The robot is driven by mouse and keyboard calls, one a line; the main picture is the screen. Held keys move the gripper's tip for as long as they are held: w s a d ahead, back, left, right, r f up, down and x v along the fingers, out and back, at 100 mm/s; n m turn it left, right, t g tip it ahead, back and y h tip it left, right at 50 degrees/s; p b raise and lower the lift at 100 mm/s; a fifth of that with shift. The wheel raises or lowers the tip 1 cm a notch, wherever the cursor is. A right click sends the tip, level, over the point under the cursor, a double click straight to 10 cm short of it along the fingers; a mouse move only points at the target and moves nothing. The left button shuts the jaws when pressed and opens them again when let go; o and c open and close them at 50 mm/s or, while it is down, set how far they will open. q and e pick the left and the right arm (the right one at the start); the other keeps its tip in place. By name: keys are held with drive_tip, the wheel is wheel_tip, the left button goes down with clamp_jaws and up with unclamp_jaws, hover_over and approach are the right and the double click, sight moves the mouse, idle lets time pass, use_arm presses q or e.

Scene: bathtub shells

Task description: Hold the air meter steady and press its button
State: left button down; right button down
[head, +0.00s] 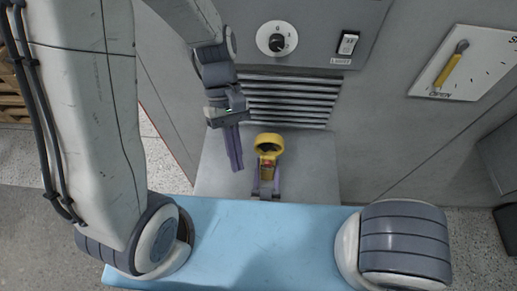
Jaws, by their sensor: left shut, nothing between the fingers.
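The yellow air meter (269,143) has a round ring-like head with a dark face and a narrower lower part with a red patch. It is upright in front of the grey panel, above a grey surface. My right gripper (267,181) comes from below, with one purple finger on each side of the meter's lower part, and appears to grip it. My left gripper (238,168) is shut and empty, pointing down just left of the meter, with a small gap between them. The meter's button cannot be made out.
A grey cabinet with a vent grille (288,101), a round dial (277,40) and a rocker switch (348,43) stands behind. At the right is a white plate with a yellow lever (449,70). The space just right of the meter is clear.

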sight(268, 163)
use_arm(q)
drive_tip(key=w+a+f+n+h, duration=0.2)
drive_tip(key=f+n+h, duration=0.4)
drive_tip(key=n, duration=0.6)
drive_tip(key=w+a+f+n+h, duration=0.2)
drive_tip(key=f+n+h, duration=0.4)
drive_tip(key=n, duration=0.6)
drive_tip(key=shift+w+a+f+h, duration=0.25)
drive_tip(key=shift+a+h, duration=0.35)
drive_tip(key=shift+h, duration=0.6)
drive_tip(key=shift+s, duration=0.1)
drive_tip(key=x, duration=1)
drive_tip(key=shift+w+d, duration=0.2)
drive_tip(key=shift+w, duration=1.8)
